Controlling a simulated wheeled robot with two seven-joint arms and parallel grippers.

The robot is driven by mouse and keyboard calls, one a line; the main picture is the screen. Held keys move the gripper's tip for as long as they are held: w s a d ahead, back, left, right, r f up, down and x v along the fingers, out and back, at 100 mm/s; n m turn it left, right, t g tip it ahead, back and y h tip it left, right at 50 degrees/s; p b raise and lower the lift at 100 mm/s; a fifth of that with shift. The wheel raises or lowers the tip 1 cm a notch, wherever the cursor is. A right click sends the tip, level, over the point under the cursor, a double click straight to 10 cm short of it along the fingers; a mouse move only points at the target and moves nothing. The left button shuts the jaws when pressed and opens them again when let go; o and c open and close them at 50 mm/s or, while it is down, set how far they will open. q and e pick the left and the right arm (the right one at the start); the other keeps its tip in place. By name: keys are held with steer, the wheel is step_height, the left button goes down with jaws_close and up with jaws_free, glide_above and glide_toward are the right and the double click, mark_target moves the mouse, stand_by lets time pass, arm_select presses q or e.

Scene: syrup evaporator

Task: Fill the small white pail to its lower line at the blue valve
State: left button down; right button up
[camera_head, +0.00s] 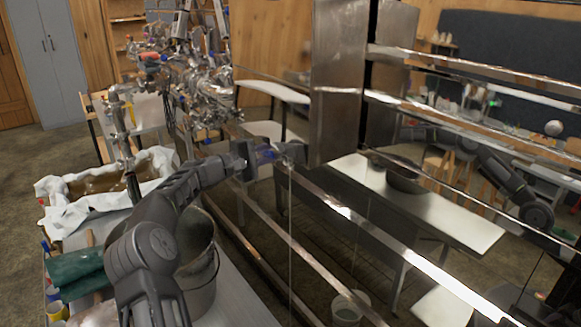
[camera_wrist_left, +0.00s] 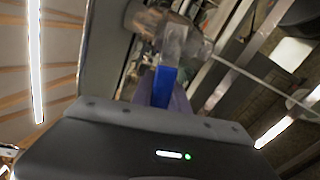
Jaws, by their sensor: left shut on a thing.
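My left gripper (camera_head: 256,157) reaches in from the left and is shut on the blue valve handle (camera_head: 265,154) at the side of the steel pan. The left wrist view shows the blue handle (camera_wrist_left: 163,88) between the fingers, with blurred metal beyond it. A small whitish pail (camera_head: 347,309) shows low in the head view, below and to the right of the valve. Its lines and liquid level cannot be made out. A faint thin line runs downward from near the valve; I cannot tell whether it is liquid. My right gripper is not in view.
A larger grey metal bucket (camera_head: 202,282) stands on the bench at lower left, beside green cloth (camera_head: 77,266). A cloth-lined tub of brown liquid (camera_head: 97,183) is farther left. Steel rails (camera_head: 400,250) cross the right side, with an arm shape, perhaps a reflection, behind them.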

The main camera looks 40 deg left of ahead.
arm_select(q)
steer(key=shift+r+m+b, duration=0.55)
steer(key=shift+m+b, duration=0.65)
steer(key=shift+m, duration=0.1)
steer(key=shift+a, duration=0.1)
steer(key=c, duration=1.3)
jaws_free()
steer(key=shift+s+r, duration=0.1)
steer(key=shift+r, duration=0.05)
steer(key=shift+b+v, duration=1.05)
steer(key=shift+v, duration=2.8)
steer(key=shift+a, duration=0.1)
